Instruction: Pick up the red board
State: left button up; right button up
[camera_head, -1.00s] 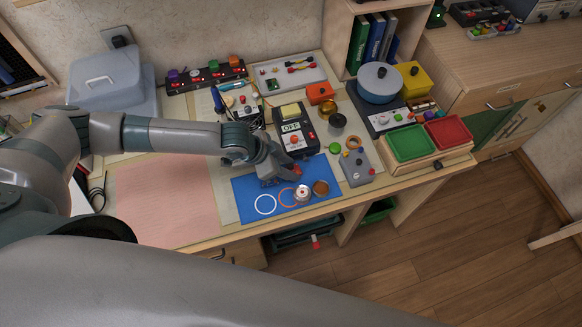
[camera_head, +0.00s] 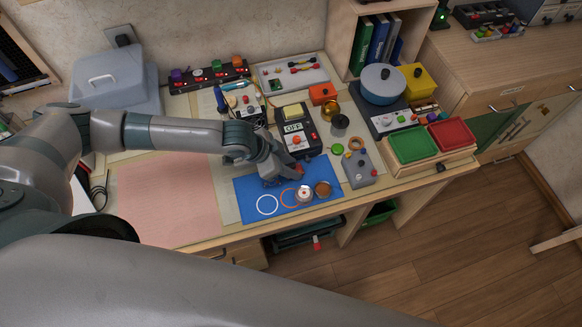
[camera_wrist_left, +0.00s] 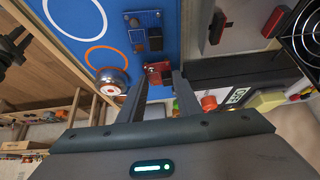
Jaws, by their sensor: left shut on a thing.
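The red board (camera_wrist_left: 157,72) is small and shows between the fingertips of my left gripper (camera_wrist_left: 158,80) in the left wrist view. The gripper is shut on it. In the head view my left gripper (camera_head: 283,174) is over the upper part of the blue mat (camera_head: 248,188), and its fingers hide the red board there. The blue mat also shows in the left wrist view (camera_wrist_left: 175,40). I cannot tell whether the board touches the mat.
On the mat are a white ring (camera_head: 267,205), an orange ring (camera_head: 286,198), a silver round part (camera_head: 304,193) and a brown disc (camera_head: 322,188). A small blue board (camera_wrist_left: 142,20) lies near the gripper. A meter (camera_head: 297,130) and a grey box (camera_head: 359,168) stand close by.

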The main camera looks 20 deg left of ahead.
pick_arm(q)
jog(key=shift+r, duration=0.3)
notch_tip(320, 180, up, 2)
jog(key=shift+r+b, duration=0.2)
jog(key=shift+b, duration=0.45)
jog(key=w+d+r+b, duration=0.1)
jog(key=d+r, duration=0.1)
jog(key=d, duration=0.1)
jog(key=w+d+r+b, duration=0.1)
jog(key=d+r, duration=0.1)
jog(key=d, duration=0.1)
jog(key=w+d+r+b, duration=0.1)
jog(key=d+r, duration=0.1)
jog(key=d, duration=0.2)
jog(key=shift+w+r, duration=0.3)
jog(key=shift+w+d+r+b, duration=0.15)
jog(key=shift+d+r+b, duration=0.15)
jog(key=shift+d+r, duration=0.15)
jog(key=shift+f, duration=0.1)
